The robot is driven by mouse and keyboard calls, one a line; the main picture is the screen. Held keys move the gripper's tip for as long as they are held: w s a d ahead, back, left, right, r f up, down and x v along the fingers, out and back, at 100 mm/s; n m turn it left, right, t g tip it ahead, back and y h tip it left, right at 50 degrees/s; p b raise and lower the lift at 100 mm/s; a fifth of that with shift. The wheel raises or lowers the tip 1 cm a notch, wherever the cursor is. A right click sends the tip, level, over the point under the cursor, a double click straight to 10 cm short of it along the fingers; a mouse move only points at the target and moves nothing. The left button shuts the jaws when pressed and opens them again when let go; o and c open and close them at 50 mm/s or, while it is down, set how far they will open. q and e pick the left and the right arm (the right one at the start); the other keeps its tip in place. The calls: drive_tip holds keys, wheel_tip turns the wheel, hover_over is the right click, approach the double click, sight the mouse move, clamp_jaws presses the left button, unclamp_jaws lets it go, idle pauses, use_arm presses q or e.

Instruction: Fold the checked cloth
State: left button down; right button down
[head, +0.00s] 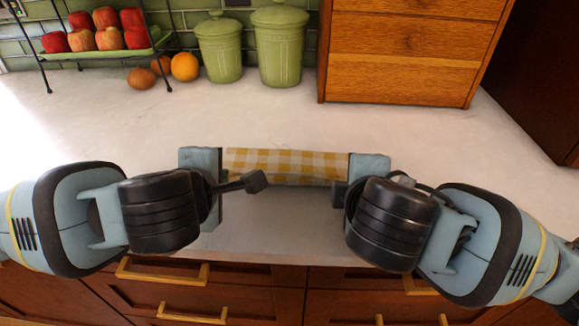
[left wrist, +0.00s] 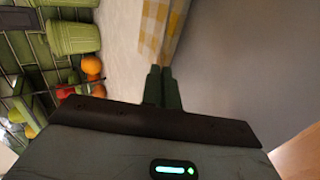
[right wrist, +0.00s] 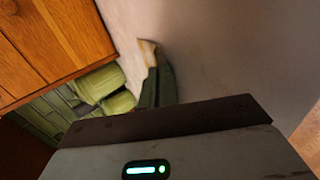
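The yellow-and-white checked cloth (head: 285,165) stretches in a narrow band between my two grippers, over the middle of the counter. My left gripper (head: 255,182) is at its left end. In the left wrist view its fingers (left wrist: 162,86) are close together, with the cloth (left wrist: 158,28) at their tips. My right gripper (head: 339,194) is at the right end. In the right wrist view its fingers (right wrist: 157,86) are together on a small visible corner of the cloth (right wrist: 149,53). The arms hide both ends of the cloth in the head view.
The pale counter (head: 440,130) is clear around the cloth. Behind stand two green canisters (head: 280,45), oranges (head: 185,67), a rack of apples (head: 108,38) and a wooden drawer unit (head: 405,50). Drawers with brass handles (head: 162,272) are below the front edge.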

use_arm(q)
drive_tip(key=c, duration=1.3)
unclamp_jaws()
use_arm(e)
drive_tip(key=c, duration=1.3)
unclamp_jaws()
use_arm(q)
drive_tip(key=shift+s+r, duration=0.1)
drive_tip(key=shift+r, duration=0.25)
use_arm(e)
drive_tip(key=shift+s+r, duration=0.1)
drive_tip(key=shift+r, duration=0.25)
use_arm(q)
drive_tip(key=s+r, duration=0.4)
drive_tip(key=r, duration=0.1)
drive_tip(key=s+r, duration=0.1)
drive_tip(key=r, duration=0.2)
drive_tip(key=shift+s+r, duration=0.15)
drive_tip(key=shift+s, duration=0.25)
use_arm(e)
drive_tip(key=s+r, duration=0.4)
drive_tip(key=r, duration=0.1)
drive_tip(key=s+r, duration=0.1)
drive_tip(key=r, duration=0.2)
drive_tip(key=shift+s+r, duration=0.15)
drive_tip(key=shift+s, duration=0.25)
